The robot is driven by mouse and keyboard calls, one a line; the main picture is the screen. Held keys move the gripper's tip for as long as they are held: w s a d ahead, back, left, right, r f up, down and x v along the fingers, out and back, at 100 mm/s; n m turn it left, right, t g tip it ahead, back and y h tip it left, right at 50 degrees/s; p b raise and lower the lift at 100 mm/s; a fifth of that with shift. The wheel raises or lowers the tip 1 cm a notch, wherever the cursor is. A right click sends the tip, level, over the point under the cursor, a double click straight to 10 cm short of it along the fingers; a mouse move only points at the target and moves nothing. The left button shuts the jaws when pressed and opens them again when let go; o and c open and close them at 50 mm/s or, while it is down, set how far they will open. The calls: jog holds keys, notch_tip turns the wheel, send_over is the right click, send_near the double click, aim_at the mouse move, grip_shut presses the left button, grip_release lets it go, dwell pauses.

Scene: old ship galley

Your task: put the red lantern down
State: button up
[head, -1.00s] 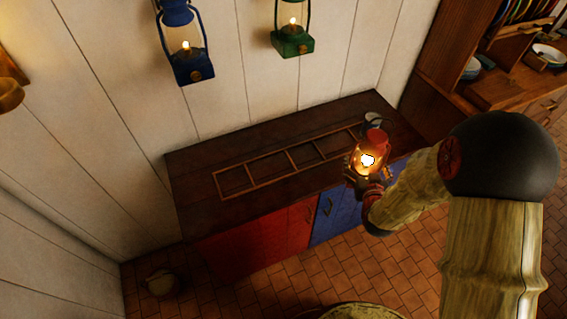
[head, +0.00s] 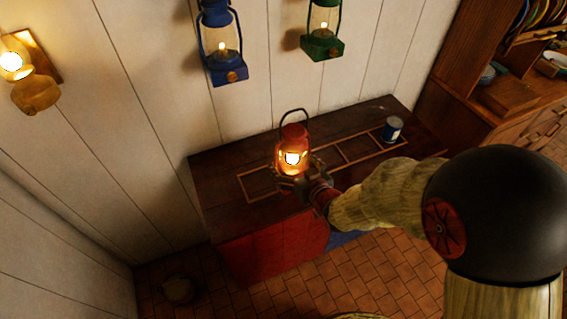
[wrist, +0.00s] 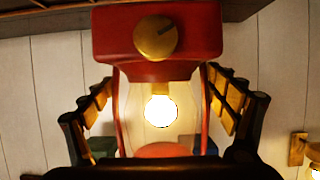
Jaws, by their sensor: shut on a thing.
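The red lantern (head: 294,138) is lit and upright, with its handle standing up. My gripper (head: 296,178) is shut on it and holds it over the left half of the dark counter (head: 215,172). In the wrist view the red lantern (wrist: 205,32) fills the middle, with its brass knob and glowing bulb, and my gripper's fingers (wrist: 160,105) are on both sides of its glass. I cannot tell how high its base is above the counter.
A wooden frame of several compartments (head: 340,150) lies on the counter, partly hidden by the lantern and gripper. A blue-and-white can (head: 393,129) stands at its right end. A blue lantern (head: 222,45) and a green lantern (head: 323,35) hang on the wall behind.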

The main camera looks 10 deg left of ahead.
jog(key=shift+w+a+f+b, duration=0.7)
jog(key=shift+w+a+f, duration=0.15)
jog(key=shift+a+f, duration=1.3)
jog(key=shift+w+a+f+b, duration=0.75)
jog(key=shift+w+a+f, duration=0.05)
jog(key=shift+a+f, duration=1.35)
jog(key=shift+w+a+f+b, duration=0.7)
jog(key=shift+w+a+f, duration=0.15)
jog(key=shift+a+f, duration=1.25)
jog(key=shift+f, duration=0.1)
jog(key=o, duration=1.9)
jog(key=shift+s+f, duration=0.1)
